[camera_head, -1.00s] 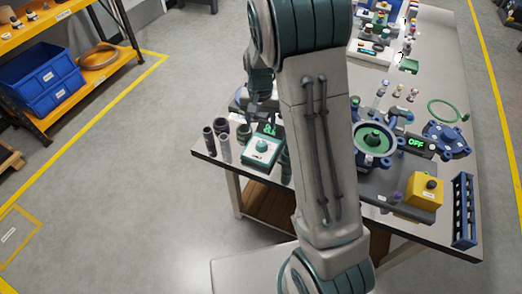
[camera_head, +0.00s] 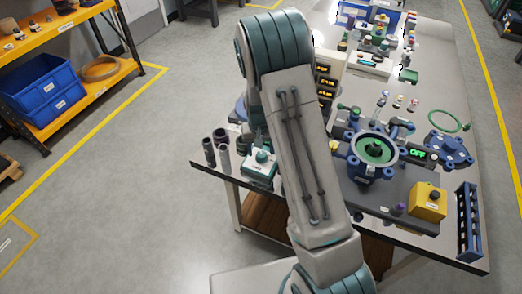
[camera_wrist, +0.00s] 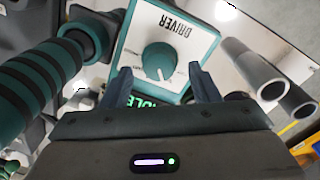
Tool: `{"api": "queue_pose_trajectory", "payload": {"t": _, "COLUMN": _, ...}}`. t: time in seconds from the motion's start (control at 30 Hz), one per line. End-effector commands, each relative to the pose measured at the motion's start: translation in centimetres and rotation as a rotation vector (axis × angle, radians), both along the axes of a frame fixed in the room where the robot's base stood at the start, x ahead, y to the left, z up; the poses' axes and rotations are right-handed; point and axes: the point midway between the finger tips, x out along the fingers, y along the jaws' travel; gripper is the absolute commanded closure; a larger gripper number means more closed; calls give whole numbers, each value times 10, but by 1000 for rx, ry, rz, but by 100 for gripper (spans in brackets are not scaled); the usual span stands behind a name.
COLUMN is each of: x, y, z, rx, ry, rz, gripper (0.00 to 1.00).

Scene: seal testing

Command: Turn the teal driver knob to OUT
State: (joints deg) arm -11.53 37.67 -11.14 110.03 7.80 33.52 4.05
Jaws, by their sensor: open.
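The teal driver knob (camera_wrist: 160,60) sits on the pale face of the driver box (camera_wrist: 190,22), whose "DRIVER" label appears upside down in the wrist view. The knob's white pointer mark points toward the lower part of that view. A green display reading "IDLE" (camera_wrist: 150,104) is partly hidden behind my gripper. My gripper (camera_wrist: 158,78) is open, its two fingers on either side of the knob in the picture and empty. Whether they touch it I cannot tell.
Grey tubes (camera_wrist: 262,75) stand close beside the box; they also show in the head view (camera_head: 222,155). A teal-and-black ribbed cylinder (camera_wrist: 40,75) lies along the wrist view's left side. A blue flanged fixture (camera_head: 375,150), "OFF" display (camera_head: 418,154) and yellow button box (camera_head: 428,203) are on the bench.

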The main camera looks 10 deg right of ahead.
Motion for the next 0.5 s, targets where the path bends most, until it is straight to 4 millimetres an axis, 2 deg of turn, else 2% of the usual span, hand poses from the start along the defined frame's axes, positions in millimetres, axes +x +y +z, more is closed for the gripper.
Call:
{"api": "queue_pose_trajectory", "payload": {"t": 0.2, "x": -1, "y": -1, "z": -14, "rx": 0, "ry": 1, "rz": -1, "gripper": 45}}
{"api": "queue_pose_trajectory", "payload": {"t": 0.47, "x": 0, "y": -1, "z": -15, "rx": 0, "ry": 0, "rz": -1, "gripper": 45}}
{"api": "queue_pose_trajectory", "payload": {"t": 0.5, "x": 0, "y": -1, "z": -15, "rx": 0, "ry": 0, "rz": -1, "gripper": 53}}
